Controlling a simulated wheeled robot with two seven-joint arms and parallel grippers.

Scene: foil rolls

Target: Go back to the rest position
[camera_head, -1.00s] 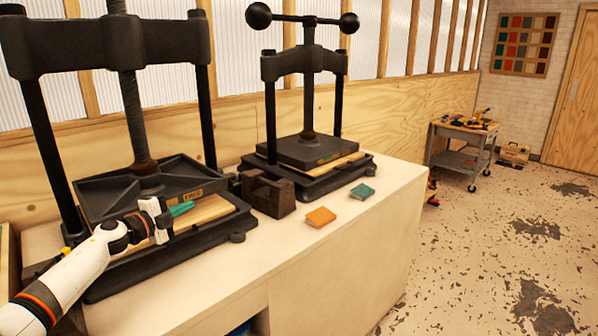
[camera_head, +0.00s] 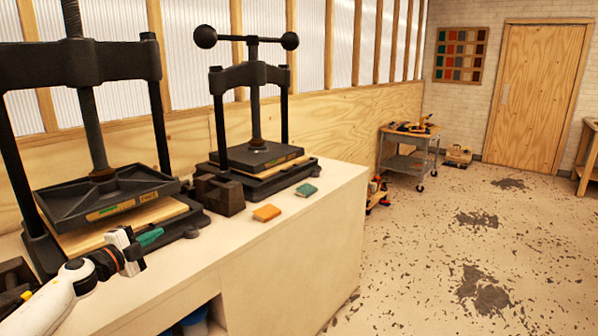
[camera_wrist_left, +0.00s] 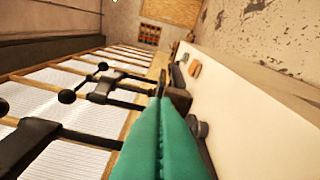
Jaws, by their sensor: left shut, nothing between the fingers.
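My left gripper (camera_head: 150,238) has green fingers that lie together with nothing between them. It is at the lower left of the head view, in front of the near black press (camera_head: 100,195) and over the front part of the bench. In the left wrist view its green fingers (camera_wrist_left: 160,115) meet along a seam and point toward the far end of the bench. My white left arm comes in from the lower left. My right gripper is not in view.
A second black press (camera_head: 255,160) stands farther along the pale bench (camera_head: 300,225). A tool cart (camera_head: 408,150) stands beyond. The floor (camera_head: 420,260) at right is open.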

